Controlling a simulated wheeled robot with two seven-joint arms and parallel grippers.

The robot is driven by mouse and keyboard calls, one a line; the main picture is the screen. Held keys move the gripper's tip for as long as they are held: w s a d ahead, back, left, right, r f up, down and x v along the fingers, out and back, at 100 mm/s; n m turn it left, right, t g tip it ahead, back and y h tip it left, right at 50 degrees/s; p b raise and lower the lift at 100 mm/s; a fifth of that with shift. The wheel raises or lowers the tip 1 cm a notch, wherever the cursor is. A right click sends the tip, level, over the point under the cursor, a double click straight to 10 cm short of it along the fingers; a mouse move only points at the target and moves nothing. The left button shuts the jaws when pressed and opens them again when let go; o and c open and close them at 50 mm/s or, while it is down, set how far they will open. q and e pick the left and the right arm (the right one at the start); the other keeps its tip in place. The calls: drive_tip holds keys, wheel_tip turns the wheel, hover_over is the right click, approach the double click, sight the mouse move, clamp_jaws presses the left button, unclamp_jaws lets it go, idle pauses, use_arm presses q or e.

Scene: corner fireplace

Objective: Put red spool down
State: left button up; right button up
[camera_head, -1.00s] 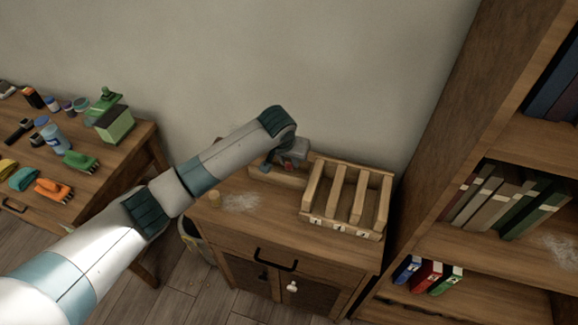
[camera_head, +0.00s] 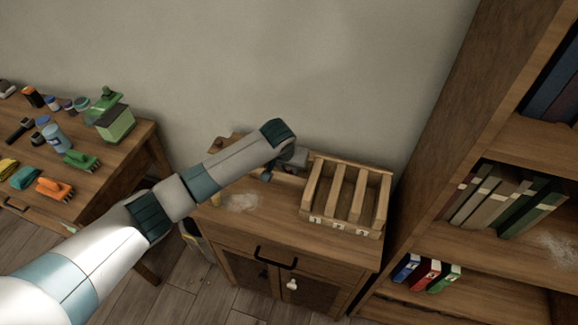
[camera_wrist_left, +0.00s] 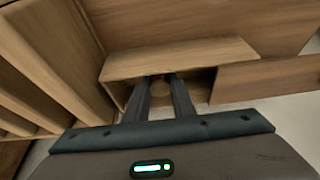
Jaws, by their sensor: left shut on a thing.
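My left gripper (camera_head: 272,173) is at the back of the small wooden cabinet, left of the slotted rack, and partly hidden by my wrist. In the left wrist view its two dark fingers (camera_wrist_left: 158,84) are close together, with the tips inside the opening of a low wooden box (camera_wrist_left: 185,58). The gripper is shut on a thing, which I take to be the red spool. The spool itself cannot be made out now in either view, so whether it touches the box floor cannot be told. My right gripper is not in view.
The slotted wooden rack (camera_head: 312,218) stands close on the right of the gripper. The cabinet top (camera_head: 265,222) is clear in front, with a small wooden cylinder (camera_head: 215,199) at its left edge. A bookcase (camera_head: 455,110) rises at the right; a cluttered table (camera_head: 100,180) stands left.

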use_arm(q)
drive_tip(key=shift+f, duration=0.15)
drive_tip(key=o, duration=1)
drive_tip(key=shift+r, duration=0.2)
drive_tip(key=b+v, duration=0.1)
drive_tip(key=v, duration=1.1)
drive_tip(key=shift+b, duration=0.35)
drive_tip(key=shift+w, duration=0.1)
